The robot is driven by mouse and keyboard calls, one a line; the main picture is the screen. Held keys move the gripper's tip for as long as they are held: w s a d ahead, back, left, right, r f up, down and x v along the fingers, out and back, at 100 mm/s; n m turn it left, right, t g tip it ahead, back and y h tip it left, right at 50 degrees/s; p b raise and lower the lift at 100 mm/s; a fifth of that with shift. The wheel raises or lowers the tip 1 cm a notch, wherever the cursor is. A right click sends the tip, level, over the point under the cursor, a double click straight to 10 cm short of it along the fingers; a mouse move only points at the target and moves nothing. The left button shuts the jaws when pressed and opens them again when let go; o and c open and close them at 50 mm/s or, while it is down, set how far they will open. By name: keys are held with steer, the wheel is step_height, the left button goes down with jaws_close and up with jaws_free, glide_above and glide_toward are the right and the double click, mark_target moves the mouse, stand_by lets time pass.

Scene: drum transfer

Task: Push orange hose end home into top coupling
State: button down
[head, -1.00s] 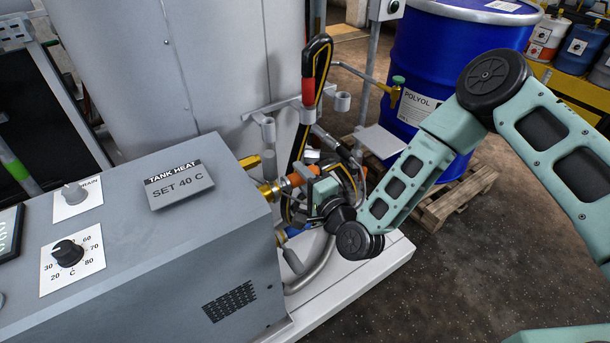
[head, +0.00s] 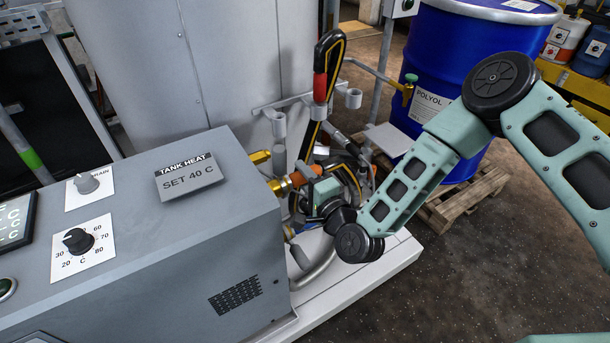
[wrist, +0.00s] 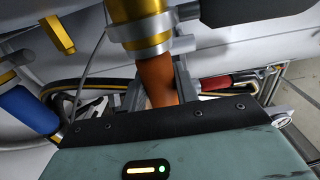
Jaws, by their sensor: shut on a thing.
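The orange hose end (head: 297,179) is at a brass coupling (head: 280,187) on the side of the grey heater cabinet. In the wrist view, the orange hose end (wrist: 156,80) meets the silver ring of the brass coupling (wrist: 138,22), in line with it and with no clear gap. How deep it sits inside is hidden. My gripper (head: 308,187) is shut around the orange hose end. In the wrist view, the grey fingers of my gripper (wrist: 157,90) stand on both sides of it.
Another brass fitting (head: 260,157) sits close behind. A blue-sleeved hose (wrist: 28,110) and a red-sleeved hose (wrist: 218,83) lie either side in the wrist view. The grey cabinet (head: 225,235) is close on the left. A blue drum (head: 450,60) stands on a pallet behind my arm.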

steer(key=shift+s+a, duration=0.1)
steer(key=c, duration=1)
jaws_free()
steer(key=shift+s+d+f, duration=0.1)
steer(key=shift+s+d, duration=0.25)
steer(key=shift+s, duration=0.05)
steer(key=b+v, duration=0.2)
steer(key=v, duration=1.4)
steer(key=shift+s+d, duration=0.1)
steer(key=shift+s, duration=0.05)
